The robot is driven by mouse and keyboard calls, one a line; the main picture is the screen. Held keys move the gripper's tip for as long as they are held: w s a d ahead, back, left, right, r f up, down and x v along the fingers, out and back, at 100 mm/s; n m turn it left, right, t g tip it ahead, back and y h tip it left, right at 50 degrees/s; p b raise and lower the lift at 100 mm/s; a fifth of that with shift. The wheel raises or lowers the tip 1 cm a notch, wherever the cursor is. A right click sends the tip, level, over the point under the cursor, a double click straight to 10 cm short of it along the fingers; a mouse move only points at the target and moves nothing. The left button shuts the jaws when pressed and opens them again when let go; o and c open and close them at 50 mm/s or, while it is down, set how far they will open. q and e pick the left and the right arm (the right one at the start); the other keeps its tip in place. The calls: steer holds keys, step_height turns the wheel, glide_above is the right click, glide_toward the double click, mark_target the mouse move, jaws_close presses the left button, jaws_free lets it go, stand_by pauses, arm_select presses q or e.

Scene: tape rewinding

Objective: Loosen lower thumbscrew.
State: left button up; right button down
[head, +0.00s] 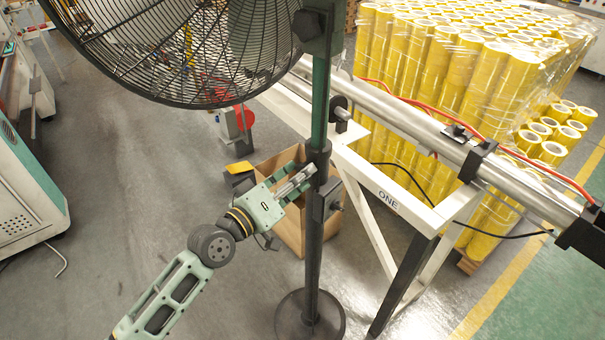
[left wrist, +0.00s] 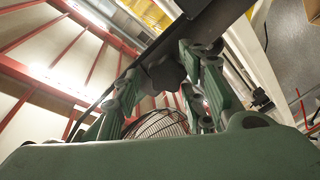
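The fan stand's upright pole (head: 320,105) carries a dark collar (head: 318,152) where the green upper tube enters the black lower tube. My left gripper (head: 303,178) is at the pole just below this collar, coming from the left. In the left wrist view its two green fingers (left wrist: 163,88) are spread apart, with a dark knob (left wrist: 161,72), apparently the lower thumbscrew, between them against the black pole (left wrist: 205,30). I cannot tell whether the fingers touch the knob. In the head view the gripper hides this knob. My right gripper is in neither view.
The large fan (head: 185,50) hangs above the gripper. A cardboard box (head: 288,232) and a white machine frame (head: 385,190) stand behind the pole. Yellow rolls (head: 440,60) fill the right. The floor at left is clear.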

arm_select(q)
steer(key=v, duration=1.1)
steer(key=w+a+f+y, duration=0.1)
steer(key=a+f+y, duration=0.25)
steer(key=f, duration=0.55)
steer(key=w+a+f+y, duration=0.2)
steer(key=a+f, duration=0.2)
steer(key=f, duration=0.6)
steer(key=s+a+f+g+y, duration=0.1)
steer(key=s+a+f, duration=0.2)
steer(key=f, duration=0.4)
steer(key=s+a+f+g+y, duration=0.2)
steer(key=s+f, duration=0.1)
steer(key=f, duration=0.4)
steer(key=s+a+f+g+y, duration=0.1)
steer(key=s+a+f, duration=0.2)
steer(key=f, duration=0.5)
steer(key=s+a+f+m+g+y, duration=0.2)
steer(key=s+f+g, duration=0.2)
steer(key=s+f, duration=0.9)
steer(key=s+f+m+g, duration=0.1)
steer(key=s+f, duration=0.3)
steer(key=s, duration=0.8)
steer(key=s+d+f+m+g, duration=0.1)
steer(key=s+f+g, duration=0.2)
steer(key=s, duration=1)
steer(key=shift+d+f+b, duration=0.25)
steer(key=shift+f+b, duration=0.15)
steer(key=shift+f, duration=0.05)
